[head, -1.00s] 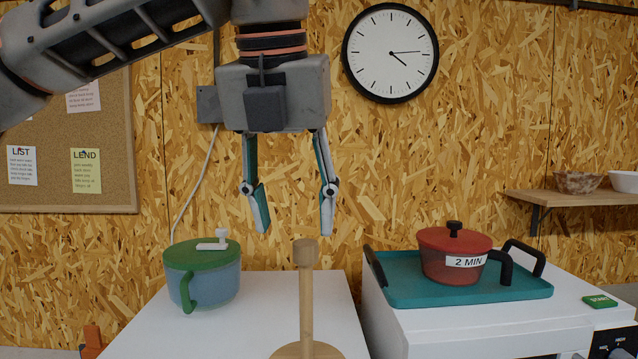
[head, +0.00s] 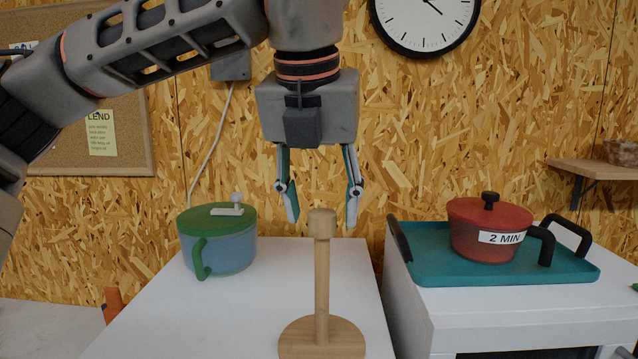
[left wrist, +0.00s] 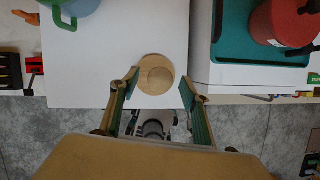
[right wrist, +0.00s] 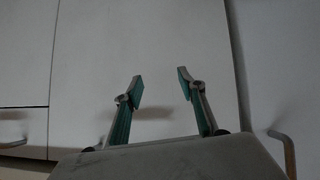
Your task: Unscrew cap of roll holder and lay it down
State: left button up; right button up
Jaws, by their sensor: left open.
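The wooden roll holder (head: 322,290) stands upright on a white surface, with its round base near the front edge. Its cap (head: 322,223) sits on top of the post. In the left wrist view the cap (left wrist: 160,79) is seen from above, between and beyond the fingertips. My left gripper (head: 320,222) is open and empty, pointing down, its fingertips around the height of the cap in the head view. No contact with the cap shows. My right gripper (right wrist: 158,80) is open and empty in its own wrist view, facing pale cabinet panels; it is not in the head view.
A blue pot with a green lid (head: 217,240) stands left of the holder. On the right, a teal tray (head: 430,265) carries a red pot (head: 487,230) labelled "2 MIN". A gap separates the two white units. White surface beside the holder is free.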

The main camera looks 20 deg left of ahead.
aim_at(322, 214)
pick_arm(q)
jog(key=shift+w+f, duration=0.15)
jog(key=shift+f, duration=0.05)
jog(key=c, duration=1.3)
jog(key=shift+o, duration=0.2)
jog(key=shift+r, duration=0.1)
jog(key=shift+r, duration=2.4)
